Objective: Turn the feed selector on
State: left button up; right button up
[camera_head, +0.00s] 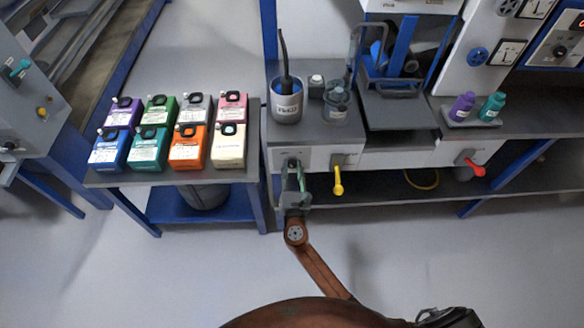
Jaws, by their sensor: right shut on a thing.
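My right gripper (294,172) is at the front of the white panel below the bench top, at its left end. It is shut on a green lever (300,178), mostly hidden by the fingers. The lever's mount at the panel is only partly visible. To its right on the same front, a yellow lever (338,181) hangs down, and a red lever (474,167) points to the lower right. I cannot read any label that names the feed selector. My left gripper is not in view.
A side table (140,179) on the left carries several coloured, labelled containers. The bench top (300,135) holds a grey pot (286,104) and other vessels. Purple and teal bottles (491,107) stand further right. The floor in front is clear.

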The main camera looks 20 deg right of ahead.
jog(key=m+b, duration=0.1)
jog(key=m, duration=0.1)
jog(key=m+b, duration=0.1)
jog(key=m, duration=0.1)
jog(key=shift+f+m, duration=0.2)
jog(key=shift+m, duration=0.2)
jog(key=m+b, duration=0.3)
jog(key=m, duration=0.2)
pick_arm(q)
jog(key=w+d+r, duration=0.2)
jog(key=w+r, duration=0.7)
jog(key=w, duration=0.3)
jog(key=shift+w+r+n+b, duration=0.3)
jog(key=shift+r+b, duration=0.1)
jog(key=shift+b, duration=0.05)
pick_arm(e)
jog(key=shift+r+m, duration=0.15)
jog(key=shift+m, duration=0.65)
jog(key=o, duration=1.2)
jog(key=shift+c, duration=0.2)
jog(key=v, duration=1.2)
